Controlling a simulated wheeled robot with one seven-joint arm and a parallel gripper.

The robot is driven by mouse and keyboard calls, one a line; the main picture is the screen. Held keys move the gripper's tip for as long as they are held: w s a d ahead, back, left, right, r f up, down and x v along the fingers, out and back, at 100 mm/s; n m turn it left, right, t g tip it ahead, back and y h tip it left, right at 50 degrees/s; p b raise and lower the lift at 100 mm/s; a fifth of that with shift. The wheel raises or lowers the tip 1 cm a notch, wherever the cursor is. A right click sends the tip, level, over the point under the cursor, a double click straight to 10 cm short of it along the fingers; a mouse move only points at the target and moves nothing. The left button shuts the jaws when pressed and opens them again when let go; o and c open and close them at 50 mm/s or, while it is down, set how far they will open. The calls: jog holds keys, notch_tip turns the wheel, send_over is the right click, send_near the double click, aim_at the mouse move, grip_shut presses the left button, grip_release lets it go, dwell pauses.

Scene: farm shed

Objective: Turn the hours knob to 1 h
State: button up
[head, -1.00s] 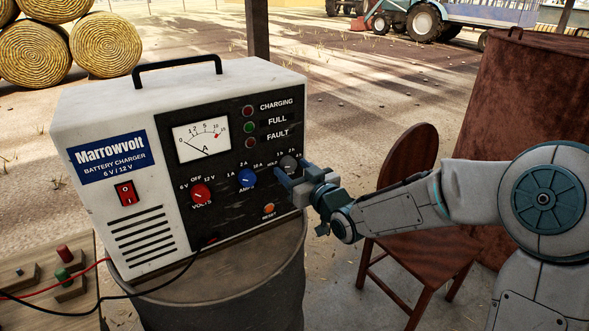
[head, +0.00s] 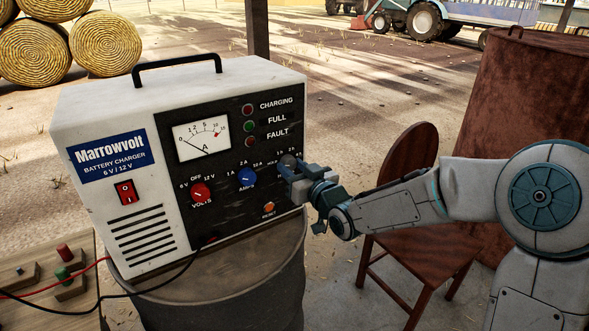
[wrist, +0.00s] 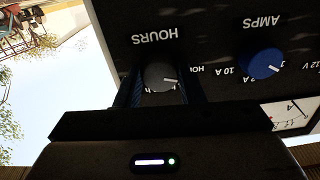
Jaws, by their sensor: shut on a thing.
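The grey hours knob (head: 289,161) sits at the right of the black panel of the Marrowvolt battery charger (head: 95,215). My gripper (head: 290,172) is shut on it. In the wrist view, which shows the panel upside down, the hours knob (wrist: 158,75) lies between the two fingers of my gripper (wrist: 158,92). Its white pointer mark points right there, close to the partly hidden HOLD label, so leftward on the upright panel. My fingers and gripper body hide most of the hour labels in the wrist view. In the head view the pointer is too small to read.
The blue amps knob (head: 246,178) is just left of my gripper, with the red volts knob (head: 201,193) farther left. The orange reset button (head: 269,209) is below. The charger stands on a drum (head: 240,290). A wooden chair (head: 415,240) stands beneath my arm.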

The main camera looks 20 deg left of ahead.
jog(key=m, duration=0.4)
jog(key=shift+s+m, duration=0.1)
jog(key=shift+m, duration=0.3)
jog(key=shift+a+m+p, duration=0.1)
jog(key=shift+m+p, duration=0.55)
jog(key=shift+m, duration=1.35)
jog(key=o, duration=1)
jog(key=shift+s+d, duration=0.15)
jog(key=shift+d, duration=0.15)
jog(key=v, duration=1.3)
jog(key=shift+p, duration=0.4)
